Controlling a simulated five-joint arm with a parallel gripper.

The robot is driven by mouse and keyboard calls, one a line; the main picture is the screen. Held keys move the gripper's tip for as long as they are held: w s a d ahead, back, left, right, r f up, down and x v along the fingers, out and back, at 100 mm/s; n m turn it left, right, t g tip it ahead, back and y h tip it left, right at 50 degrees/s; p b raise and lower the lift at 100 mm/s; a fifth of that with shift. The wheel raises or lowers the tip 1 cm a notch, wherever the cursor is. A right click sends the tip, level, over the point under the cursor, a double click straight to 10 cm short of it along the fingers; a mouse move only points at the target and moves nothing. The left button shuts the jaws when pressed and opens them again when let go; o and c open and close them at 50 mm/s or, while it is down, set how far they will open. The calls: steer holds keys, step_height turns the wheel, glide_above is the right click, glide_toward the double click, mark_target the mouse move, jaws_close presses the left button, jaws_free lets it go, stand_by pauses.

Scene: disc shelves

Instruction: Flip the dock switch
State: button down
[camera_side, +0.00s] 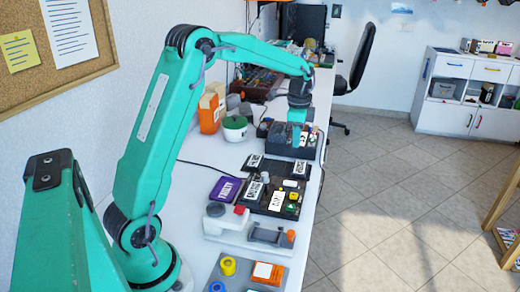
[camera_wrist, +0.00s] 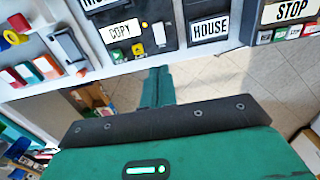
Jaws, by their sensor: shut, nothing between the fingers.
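No part in view is legibly marked as the dock switch. A black panel (camera_side: 262,205) with white label plates lies on the bench, with small coloured controls at its near right corner. In the wrist view, the panel (camera_wrist: 103,15) has a COPY plate (camera_wrist: 121,31), a yellow button (camera_wrist: 137,50) and a small white upright part (camera_wrist: 159,33); whether this is a switch I cannot tell. My gripper (camera_wrist: 158,70) is shut and empty, its tip just below the panel's edge in that picture. In the side view, my gripper (camera_side: 298,140) hangs beyond the panel, by a dark box.
A grey-white device (camera_side: 228,224) with a red button stands near the panel. A purple card (camera_side: 228,189) lies left. A dark box (camera_side: 275,143) and a green-white pot (camera_side: 235,129) stand farther back. A HOUSE plate (camera_wrist: 208,28) and STOP sign (camera_wrist: 292,10) show. Floor lies right of the bench.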

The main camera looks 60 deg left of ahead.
mark_target(293, 184)
steer(key=shift+f, duration=0.15)
step_height(293, 184, down, 14)
steer(key=shift+d+r, duration=0.1)
stand_by(1.0)
stand_by(0.5)
steer(key=shift+s+a, duration=0.5)
steer(key=shift+r, duration=0.2)
stand_by(0.4)
